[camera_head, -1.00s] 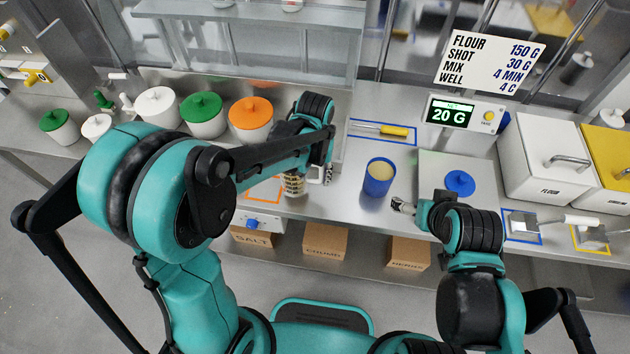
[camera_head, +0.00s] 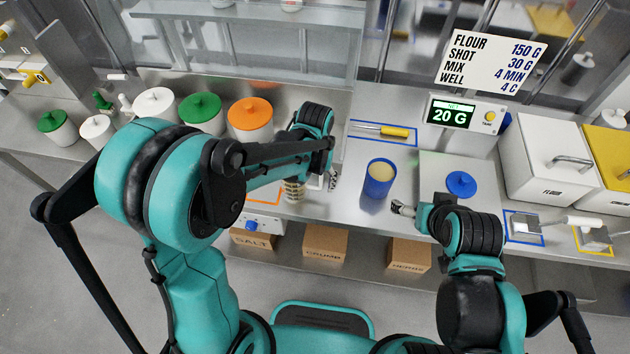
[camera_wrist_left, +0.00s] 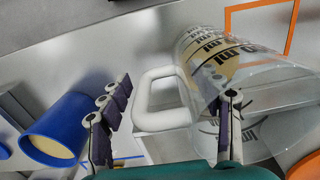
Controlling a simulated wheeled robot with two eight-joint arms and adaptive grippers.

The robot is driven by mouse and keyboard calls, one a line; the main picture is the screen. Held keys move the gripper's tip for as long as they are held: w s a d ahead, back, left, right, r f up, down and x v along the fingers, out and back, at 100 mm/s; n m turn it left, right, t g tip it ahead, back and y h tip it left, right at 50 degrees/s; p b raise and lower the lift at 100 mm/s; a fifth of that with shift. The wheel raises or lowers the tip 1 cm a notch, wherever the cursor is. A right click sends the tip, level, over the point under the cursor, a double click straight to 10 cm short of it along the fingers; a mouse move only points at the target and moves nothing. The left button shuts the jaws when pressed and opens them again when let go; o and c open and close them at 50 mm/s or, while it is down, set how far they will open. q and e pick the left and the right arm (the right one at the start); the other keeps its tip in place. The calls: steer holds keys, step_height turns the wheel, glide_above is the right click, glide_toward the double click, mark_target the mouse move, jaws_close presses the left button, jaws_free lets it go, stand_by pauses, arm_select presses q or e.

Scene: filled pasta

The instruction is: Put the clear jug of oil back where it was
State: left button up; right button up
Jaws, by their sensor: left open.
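The clear jug (camera_wrist_left: 215,70) has dark ml markings, yellowish contents and a white handle (camera_wrist_left: 158,100) in the left wrist view. In the head view the jug (camera_head: 292,191) stands on the counter, partly hidden by my left arm, beside an orange outline (camera_head: 262,196). The outline's corner (camera_wrist_left: 291,30) shows past the jug; I cannot tell if the base is inside it. My left gripper (camera_wrist_left: 168,118) is open, its fingers spread on either side of the handle; contact is unclear. My right gripper (camera_head: 402,208) is low over the counter, right of the blue container; its fingers are too small to read.
A blue container (camera_head: 380,178) with pale contents stands right of my left gripper. Lidded pots, including an orange-lidded one (camera_head: 250,117), line the back left. The scale (camera_head: 465,113) reads 20 G. A yellow-handled tool (camera_head: 392,132) lies in a blue outline.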

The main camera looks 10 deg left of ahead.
arm_select(q)
step_height(320, 180, up, 12)
steer(key=p, duration=0.2)
steer(key=shift+f+p, duration=0.15)
steer(key=shift+p, duration=0.25)
steer(key=shift+s+a+r, duration=0.1)
steer(key=shift+s+r, duration=0.05)
steer(key=shift+r, duration=0.15)
steer(key=s+a+r+t, duration=0.3)
steer(key=s+a+t, duration=0.4)
steer(key=s+a, duration=0.3)
steer(key=shift+s+a+r+n, duration=0.15)
steer(key=shift+s+r+n, duration=0.15)
steer(key=shift+s+r, duration=0.15)
steer(key=shift+f, duration=0.15)
step_height(320, 180, down, 9)
steer(key=b, duration=0.9)
steer(key=shift+f+b, duration=0.15)
steer(key=shift+b, duration=0.15)
